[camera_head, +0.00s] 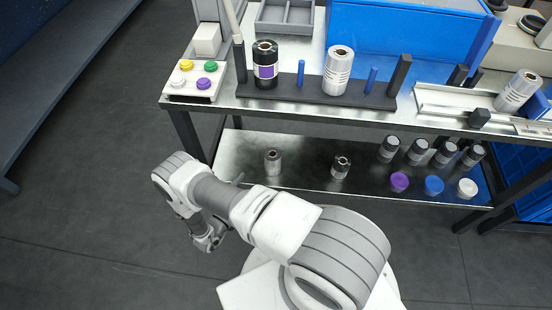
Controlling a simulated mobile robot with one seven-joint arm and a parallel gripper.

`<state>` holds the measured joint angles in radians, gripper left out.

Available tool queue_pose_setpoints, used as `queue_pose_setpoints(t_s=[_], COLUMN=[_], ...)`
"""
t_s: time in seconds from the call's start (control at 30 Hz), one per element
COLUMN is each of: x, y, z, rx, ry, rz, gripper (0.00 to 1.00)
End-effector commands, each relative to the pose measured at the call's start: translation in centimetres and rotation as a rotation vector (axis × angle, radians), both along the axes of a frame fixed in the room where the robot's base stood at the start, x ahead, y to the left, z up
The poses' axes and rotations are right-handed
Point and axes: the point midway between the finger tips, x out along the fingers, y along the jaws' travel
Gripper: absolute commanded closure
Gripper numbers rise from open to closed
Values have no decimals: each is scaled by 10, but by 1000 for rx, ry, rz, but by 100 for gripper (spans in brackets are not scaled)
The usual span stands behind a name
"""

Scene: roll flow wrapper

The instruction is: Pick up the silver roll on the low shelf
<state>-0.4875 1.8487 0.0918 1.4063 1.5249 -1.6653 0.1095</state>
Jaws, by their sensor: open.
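A silver roll (272,162) stands upright on the metal low shelf (306,172), toward its left end. A darker roll with a black top (340,167) stands to its right on the same shelf. My gripper (209,243) hangs low over the floor in front of the shelf, left of and nearer than the silver roll, and apart from it. It is open, and I see nothing between its fingers. My arm crosses the front of the view; the silver roll is clear of it.
Several dark rolls (418,152) and purple, blue and white caps (433,185) fill the shelf's right end. The tabletop (222,103) overhangs the shelf, holding a black rack with two rolls. A dark table leg (187,136) stands left; the floor there is clear.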

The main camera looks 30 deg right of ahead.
Motion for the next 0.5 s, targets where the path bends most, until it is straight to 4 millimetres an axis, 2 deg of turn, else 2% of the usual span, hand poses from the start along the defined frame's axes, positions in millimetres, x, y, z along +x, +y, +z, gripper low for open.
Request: queue_pose_setpoints(t_s=[0.5], x=[49], y=[-88], z=[-2], rx=[-1], ry=[0], rz=[-3], gripper=[0])
